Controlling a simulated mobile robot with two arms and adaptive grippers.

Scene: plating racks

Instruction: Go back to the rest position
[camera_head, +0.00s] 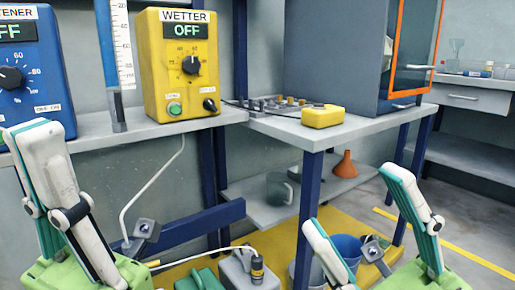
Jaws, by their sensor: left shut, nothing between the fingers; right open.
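My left gripper (28,140) is at the lower left of the head view. Its white and teal fingers are close together with nothing held, in front of the shelf and the blue control box. My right gripper (350,198) is at the lower right. Its two fingers stand wide apart with nothing between them, in front of the lower part of the bench. The lower parts of both grippers are cut off by the bottom edge of the picture.
A yellow WETTER box (180,90) and a blue control box (33,95), both reading OFF, stand on the grey shelf (110,135). A small yellow box (323,117) is on the bench. An orange funnel (345,166) and blue bucket (346,247) are below.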

